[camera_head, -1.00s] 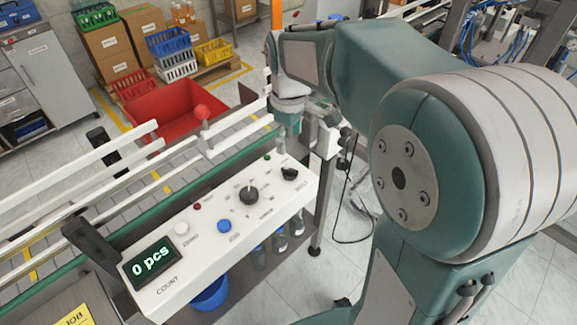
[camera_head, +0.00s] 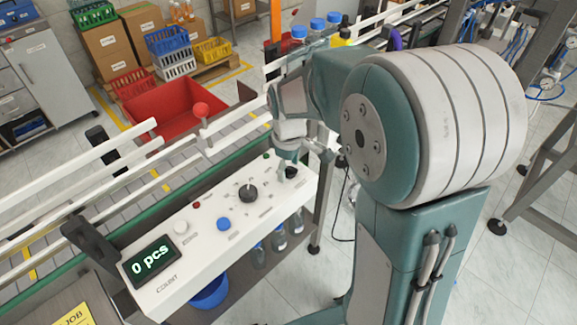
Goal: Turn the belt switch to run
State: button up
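A white control panel (camera_head: 190,255) runs along the near side of the conveyor. A small black switch (camera_head: 291,173) sits at its right end; I take it as the belt switch, but its label and pointer are too small to read. My gripper (camera_head: 290,157) hangs over the panel's right end, pointing down, close above or at the switch. I cannot tell whether they touch. The fingers are small and partly run together in the view, so their opening is unclear. The counter display (camera_head: 151,261) reads 0 pcs.
The panel also carries a larger black dial (camera_head: 247,193), a blue button (camera_head: 223,223), a white button (camera_head: 180,227) and a red lamp (camera_head: 195,204). White conveyor rails (camera_head: 110,165) run behind it. Blue-capped bottles (camera_head: 317,27) stand at the back.

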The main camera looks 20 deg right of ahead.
jog(key=c, duration=0.7)
